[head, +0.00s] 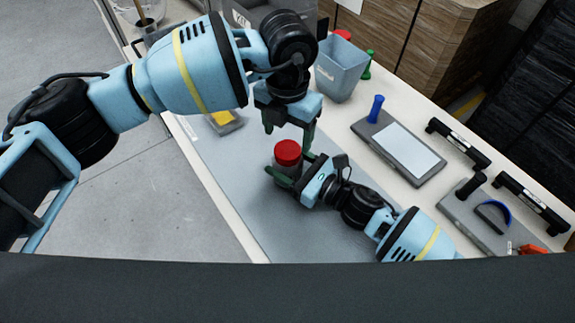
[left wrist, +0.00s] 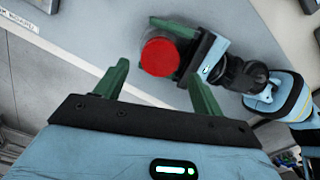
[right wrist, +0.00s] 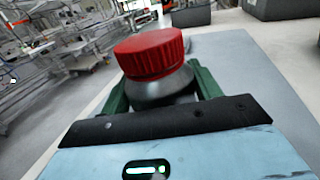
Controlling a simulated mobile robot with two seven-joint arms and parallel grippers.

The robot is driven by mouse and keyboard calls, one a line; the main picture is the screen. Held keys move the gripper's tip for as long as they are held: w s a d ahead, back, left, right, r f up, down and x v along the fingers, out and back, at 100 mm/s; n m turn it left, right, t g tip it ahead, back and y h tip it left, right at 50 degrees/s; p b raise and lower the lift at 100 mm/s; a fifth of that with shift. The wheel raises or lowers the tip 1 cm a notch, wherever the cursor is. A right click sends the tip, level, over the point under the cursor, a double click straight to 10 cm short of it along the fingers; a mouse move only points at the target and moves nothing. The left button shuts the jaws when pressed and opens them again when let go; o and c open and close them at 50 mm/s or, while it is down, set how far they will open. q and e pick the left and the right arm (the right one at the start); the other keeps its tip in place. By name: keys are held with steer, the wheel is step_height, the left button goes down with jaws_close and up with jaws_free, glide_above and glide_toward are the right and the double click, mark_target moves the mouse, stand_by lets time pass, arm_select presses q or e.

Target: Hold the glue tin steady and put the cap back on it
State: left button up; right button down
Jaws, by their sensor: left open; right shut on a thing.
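The glue tin (head: 287,172) is dark grey and stands on the grey mat. The red ribbed cap (head: 288,152) sits on top of the tin; whether it is screwed tight I cannot tell. The cap also shows in the left wrist view (left wrist: 160,57) and the right wrist view (right wrist: 152,54). My right gripper (head: 292,172) is shut on the tin's body, one finger on each side. My left gripper (head: 289,139) is open and points down, above the cap. Its fingers are apart from the cap, which shows between and beyond them in the left wrist view.
A blue-grey bin (head: 340,72) stands behind, with a green piece (head: 368,64) beside it. A flat board with a blue knob (head: 376,106) lies to the right. Black handles (head: 458,143) line the right edge. A yellow item (head: 223,118) lies left. The mat's front is clear.

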mark_target(287, 150)
arm_select(q)
steer(key=shift+f, duration=2.3)
steer(key=shift+c, duration=0.3)
steer(key=c, duration=1)
steer(key=shift+o, duration=0.2)
steer(key=m, duration=1.2)
steer(key=o, duration=1.1)
steer(key=shift+r, duration=0.1)
steer(key=shift+r, duration=2.15)
